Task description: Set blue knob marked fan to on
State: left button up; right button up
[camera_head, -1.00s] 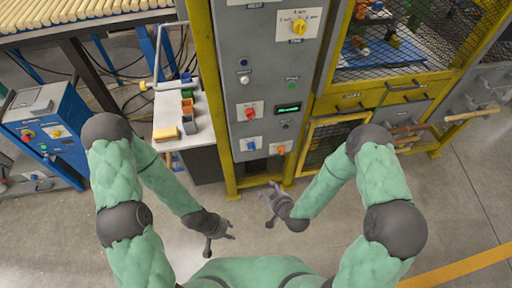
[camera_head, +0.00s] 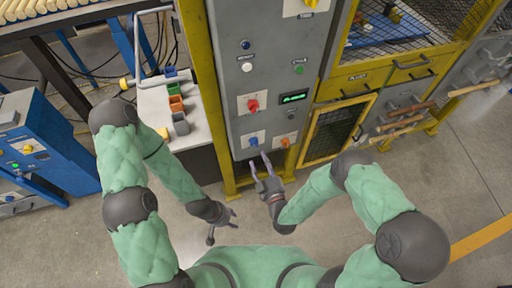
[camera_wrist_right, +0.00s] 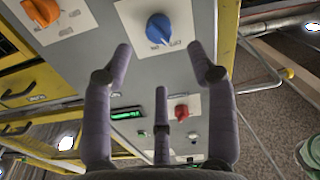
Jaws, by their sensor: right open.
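The blue knob (camera_head: 253,141) sits on a white plate low on the grey panel. In the right wrist view the blue knob (camera_wrist_right: 160,28) appears upside down on its plate, with small lettering I cannot read surely. I cannot tell its setting. My right gripper (camera_head: 259,160) is open and empty just below and in front of the knob. In the right wrist view its spread fingers (camera_wrist_right: 160,57) point toward the knob without visibly touching it. My left gripper (camera_head: 224,224) is open and empty, low over the floor, away from the panel.
An orange knob (camera_head: 285,142) is close to the right of the blue one, and a red knob (camera_head: 252,104) is above. A green display (camera_head: 294,97) is nearby. A yellow post (camera_head: 205,90) borders the panel's left side. A white bench (camera_head: 155,108) with small bins stands left.

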aim_at(255, 146)
jog(key=b+x, duration=0.2)
jog(key=x, duration=0.5)
jog(key=shift+w+f, duration=0.1)
jog(key=shift+w, duration=0.05)
